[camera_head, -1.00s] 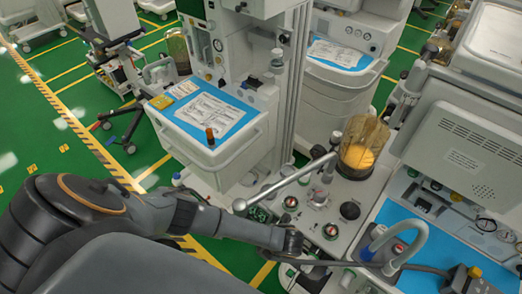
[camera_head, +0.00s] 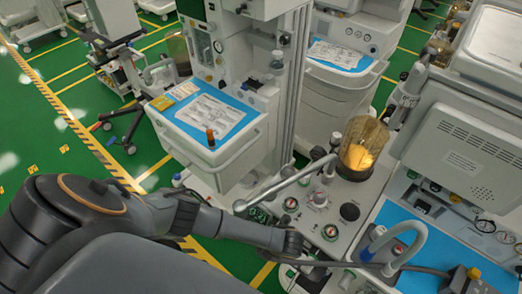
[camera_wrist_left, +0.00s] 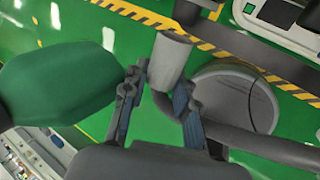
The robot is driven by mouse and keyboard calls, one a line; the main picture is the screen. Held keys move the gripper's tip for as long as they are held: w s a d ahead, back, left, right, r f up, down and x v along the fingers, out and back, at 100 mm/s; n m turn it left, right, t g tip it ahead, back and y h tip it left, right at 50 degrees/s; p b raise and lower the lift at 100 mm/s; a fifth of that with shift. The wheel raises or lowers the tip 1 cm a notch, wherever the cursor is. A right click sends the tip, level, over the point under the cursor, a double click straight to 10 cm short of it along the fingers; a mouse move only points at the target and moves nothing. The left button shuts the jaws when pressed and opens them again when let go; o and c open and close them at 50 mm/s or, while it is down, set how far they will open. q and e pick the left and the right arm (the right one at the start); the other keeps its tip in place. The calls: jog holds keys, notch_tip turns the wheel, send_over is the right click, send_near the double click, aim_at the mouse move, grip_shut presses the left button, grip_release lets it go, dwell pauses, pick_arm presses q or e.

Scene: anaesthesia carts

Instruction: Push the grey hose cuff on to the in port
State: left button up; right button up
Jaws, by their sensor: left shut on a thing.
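My left gripper (camera_head: 291,243) reaches in from the left over the front of the anaesthesia cart. In the left wrist view its fingers (camera_wrist_left: 158,92) are shut on the grey hose cuff (camera_wrist_left: 171,58), a light grey cylinder. A dark grey hose (camera_wrist_left: 262,143) curves away from the cuff; in the head view a dark hose (camera_head: 335,264) runs right from beside the gripper. A dark cylindrical part (camera_wrist_left: 187,12) lies just beyond the cuff's far end. I cannot tell whether it is the in port or whether they touch. My right gripper is out of view.
A large green bag (camera_wrist_left: 60,88) is close left of the fingers in the left wrist view. A pale rod (camera_head: 285,183) with a ball end slants above my left wrist.

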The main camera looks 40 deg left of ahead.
pick_arm(q)
jog(key=shift+w+d+b, duration=0.1)
jog(key=shift+w+b, duration=0.35)
jog(key=shift+w, duration=0.55)
jog(key=shift+w, duration=0.45)
jog(key=o, duration=1.1)
jog(key=shift+r, duration=0.1)
jog(key=v, duration=1.2)
